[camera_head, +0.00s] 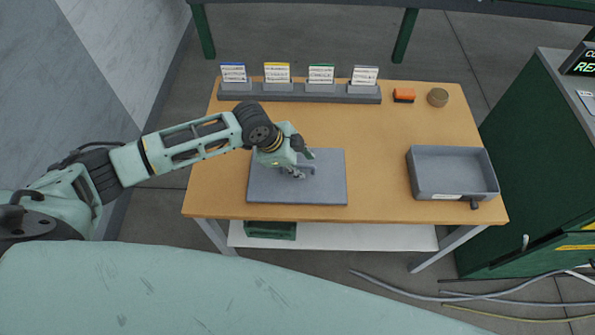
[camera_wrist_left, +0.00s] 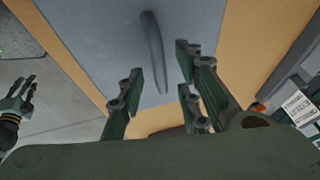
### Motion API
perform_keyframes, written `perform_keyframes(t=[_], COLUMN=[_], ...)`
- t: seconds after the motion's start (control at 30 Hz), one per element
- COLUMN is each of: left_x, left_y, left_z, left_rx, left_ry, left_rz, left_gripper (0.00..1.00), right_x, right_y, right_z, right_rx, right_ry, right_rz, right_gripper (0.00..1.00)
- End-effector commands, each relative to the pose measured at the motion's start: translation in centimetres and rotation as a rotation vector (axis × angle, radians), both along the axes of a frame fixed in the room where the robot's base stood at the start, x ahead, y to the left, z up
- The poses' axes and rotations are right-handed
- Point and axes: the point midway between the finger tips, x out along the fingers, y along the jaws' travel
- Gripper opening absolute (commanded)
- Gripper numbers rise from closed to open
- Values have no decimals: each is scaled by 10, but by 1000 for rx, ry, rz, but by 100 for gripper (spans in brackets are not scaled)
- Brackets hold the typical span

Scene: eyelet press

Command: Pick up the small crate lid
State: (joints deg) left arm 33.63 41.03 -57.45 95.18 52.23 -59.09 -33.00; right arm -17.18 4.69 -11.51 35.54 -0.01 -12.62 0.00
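The crate lid (camera_head: 325,190) is a flat grey-blue panel lying on the wooden table. A dark bar-shaped handle stands on it, partly hidden by my gripper in the head view. The lid (camera_wrist_left: 85,30) and its handle (camera_wrist_left: 152,45) also show in the left wrist view. My left gripper (camera_head: 298,172) is over the lid, close to the handle. Its fingers (camera_wrist_left: 160,72) are spread, with the handle's near end in the gap between them; I see no grip on it. My right gripper (camera_wrist_left: 22,95) shows at the left of the wrist view, away from the lid, its fingers apart and empty.
A grey open tray (camera_head: 452,194) stands at the right of the table (camera_head: 385,135). A rack (camera_head: 300,93) with several label cards, an orange block (camera_head: 404,95) and a round brown item (camera_head: 437,97) are at the back. A green cabinet (camera_head: 545,140) stands right of the table.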

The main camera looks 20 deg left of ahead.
Motion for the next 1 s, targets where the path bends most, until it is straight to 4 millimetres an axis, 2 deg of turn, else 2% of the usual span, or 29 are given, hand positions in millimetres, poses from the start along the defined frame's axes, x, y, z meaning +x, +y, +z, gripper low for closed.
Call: perform_keyframes(t=[0.27,0.63,1.0], left_x=[1,1,1], left_y=[-2,-2,-2], left_z=[-4,-4,-3], left_rx=[-1,-1,-1], left_ry=[0,0,-2], left_rz=[0,0,-1], left_gripper=[32,0,0], right_x=[0,0,0], right_y=[0,1,3], right_z=[0,0,0], right_rx=[0,1,3], right_ry=[0,0,0], right_rz=[-1,-2,-3], right_gripper=[27,27,27])
